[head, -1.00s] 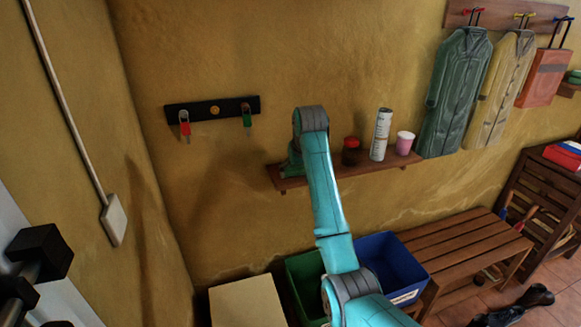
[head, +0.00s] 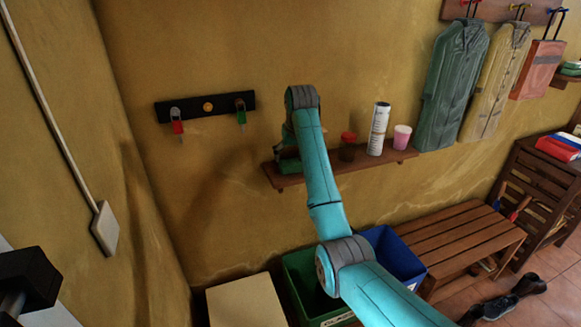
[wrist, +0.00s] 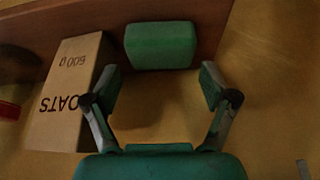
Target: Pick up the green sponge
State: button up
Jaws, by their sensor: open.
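The green sponge (wrist: 160,46) is a plain block on the wooden shelf at the top middle of the wrist view. My gripper (wrist: 160,82) is open and empty. Its two fingers point at the sponge, one towards each side, with the tips just short of it. In the head view my arm covers much of the shelf's left end. A green patch shows there beside the arm, and I cannot tell whether it is sponge or gripper.
An oats box (wrist: 70,95) stands close to the left finger. The wooden shelf (head: 375,165) also bears a red-lidded jar (head: 348,147), a white cylinder (head: 378,129) and a pink cup (head: 402,137). Green (head: 300,270) and blue (head: 405,262) bins stand below.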

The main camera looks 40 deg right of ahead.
aim_at(290, 160)
jog(key=x, duration=0.4)
jog(key=c, duration=0.6)
jog(key=shift+r, duration=0.15)
notch_tip(290, 160, up, 18)
dwell(0.6)
